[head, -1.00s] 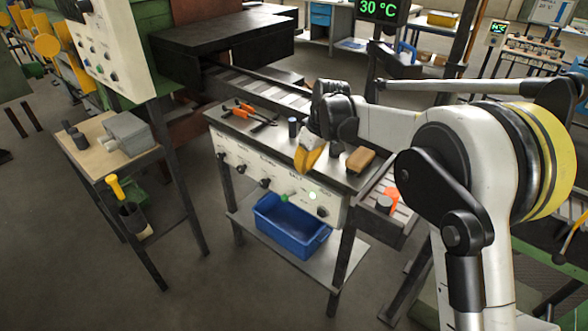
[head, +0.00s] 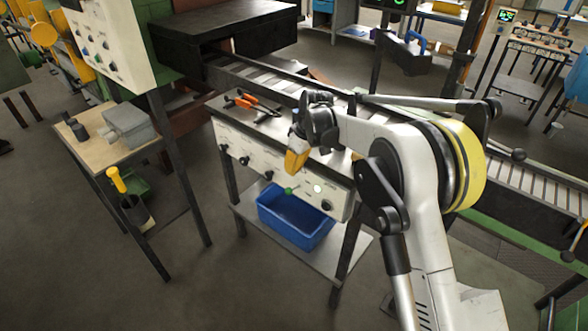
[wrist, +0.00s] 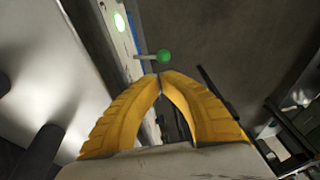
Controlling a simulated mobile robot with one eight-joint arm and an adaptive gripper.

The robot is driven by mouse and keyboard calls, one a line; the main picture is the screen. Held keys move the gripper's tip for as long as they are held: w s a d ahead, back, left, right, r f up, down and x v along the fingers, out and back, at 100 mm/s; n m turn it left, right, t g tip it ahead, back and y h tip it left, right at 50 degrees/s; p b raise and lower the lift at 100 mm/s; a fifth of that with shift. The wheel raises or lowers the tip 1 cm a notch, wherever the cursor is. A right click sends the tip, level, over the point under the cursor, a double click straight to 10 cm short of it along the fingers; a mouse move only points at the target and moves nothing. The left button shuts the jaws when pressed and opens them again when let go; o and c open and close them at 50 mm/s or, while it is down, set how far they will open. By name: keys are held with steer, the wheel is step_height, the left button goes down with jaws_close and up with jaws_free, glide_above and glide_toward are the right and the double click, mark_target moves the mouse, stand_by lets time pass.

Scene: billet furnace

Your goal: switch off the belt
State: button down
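A white control panel (head: 253,170) fronts the metal workbench. A lever with a green ball tip (head: 289,190) sticks out of it, beside a lit whitish-green lamp (head: 317,188). My gripper (head: 293,168) has yellow fingers pointing down, just above the lever in the head view. In the wrist view the fingertips (wrist: 160,76) meet with nothing between them. The green ball (wrist: 164,56) is just beyond the tips, seemingly apart from them. The lamp (wrist: 119,21) glows at the upper left. The roller belt (head: 250,84) runs behind the bench; its motion cannot be told.
Black knobs (head: 268,175) line the panel on both sides of the lever. A blue bin (head: 294,218) sits on the shelf below. Orange-handled pliers (head: 250,103) lie on the bench top. A side table (head: 92,135) stands left, with open floor between.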

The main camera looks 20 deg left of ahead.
mark_target(286, 189)
steer(key=b+x, duration=0.1)
steer(key=x, duration=0.5)
steer(key=shift+f+b, duration=0.2)
steer(key=shift+b, duration=0.1)
steer(key=shift+s+a+f+t, duration=0.2)
steer(key=shift+s+f+t, duration=0.15)
steer(key=shift+t, duration=0.35)
steer(key=shift+s+a+f+t+h+b, duration=0.2)
steer(key=shift+s+f+t+h+b, duration=0.2)
steer(key=shift+f+t+h+b, duration=0.3)
steer(key=shift+s+a+f+n+t+h+b, duration=0.1)
steer(key=shift+s+f+n+t+h+b, duration=0.15)
steer(key=shift+f+t+b, duration=0.45)
steer(key=shift+s+a+f+n+t+h+b, duration=0.1)
steer(key=shift+s+f+n+t+h+b, duration=0.1)
steer(key=shift+f+t+b, duration=0.55)
steer(key=shift+f, duration=0.1)
